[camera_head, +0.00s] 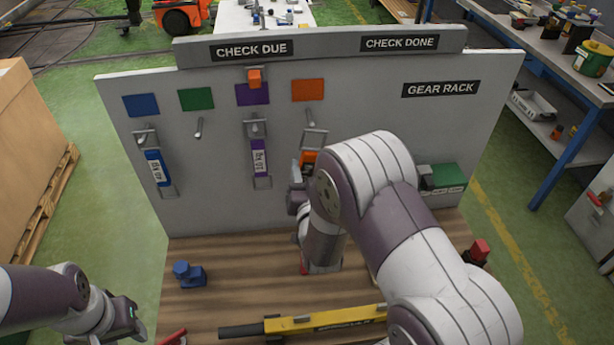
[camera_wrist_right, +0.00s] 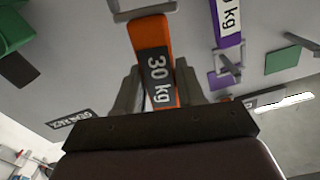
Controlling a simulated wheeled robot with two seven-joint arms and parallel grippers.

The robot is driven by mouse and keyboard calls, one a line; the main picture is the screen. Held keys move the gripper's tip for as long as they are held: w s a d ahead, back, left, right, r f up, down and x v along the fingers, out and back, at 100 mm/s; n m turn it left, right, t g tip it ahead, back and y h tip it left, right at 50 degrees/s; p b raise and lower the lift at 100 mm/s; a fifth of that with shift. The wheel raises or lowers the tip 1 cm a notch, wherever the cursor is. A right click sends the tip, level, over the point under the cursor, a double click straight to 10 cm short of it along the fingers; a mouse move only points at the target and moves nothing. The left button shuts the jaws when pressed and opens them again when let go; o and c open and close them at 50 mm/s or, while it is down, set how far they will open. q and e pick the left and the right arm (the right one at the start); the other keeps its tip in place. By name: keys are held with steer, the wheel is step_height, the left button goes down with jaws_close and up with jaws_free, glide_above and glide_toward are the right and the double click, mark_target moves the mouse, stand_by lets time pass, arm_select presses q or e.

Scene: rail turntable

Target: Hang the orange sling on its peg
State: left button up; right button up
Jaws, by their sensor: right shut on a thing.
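The orange sling (camera_wrist_right: 172,88), with a dark "30 kg" label, is between the fingers of my right gripper (camera_wrist_right: 156,90) in the right wrist view. Its grey metal loop (camera_wrist_right: 142,10) is at the top of that view. In the head view the sling (camera_head: 308,158) shows in front of the board, partly hidden by my right arm, as is the right gripper (camera_head: 300,187). Its loop is just below the tip of the peg (camera_head: 310,117) under the orange square (camera_head: 308,90); I cannot tell whether it is around the peg. My left gripper (camera_head: 118,318) is low at left, its opening unclear.
A blue sling (camera_head: 154,168) and a purple sling (camera_head: 261,160) hang on the board (camera_head: 220,190). The peg (camera_head: 198,128) under the green square is bare. A green object (camera_head: 446,178) is at right. A blue item (camera_head: 188,273) and yellow tool (camera_head: 340,320) lie on the wooden bench.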

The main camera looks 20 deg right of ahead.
steer(key=shift+w+d+f, duration=0.1)
steer(key=shift+w+f, duration=0.05)
steer(key=shift+w, duration=0.35)
steer(key=shift+w+d, duration=0.2)
steer(key=shift+w, duration=0.5)
steer(key=b+x, duration=0.1)
steer(key=x, duration=0.1)
steer(key=f+b+x, duration=0.1)
steer(key=b+x, duration=0.1)
steer(key=x, duration=0.1)
steer(key=shift+w+f, duration=0.15)
steer(key=shift+w, duration=0.05)
steer(key=o, duration=1.1)
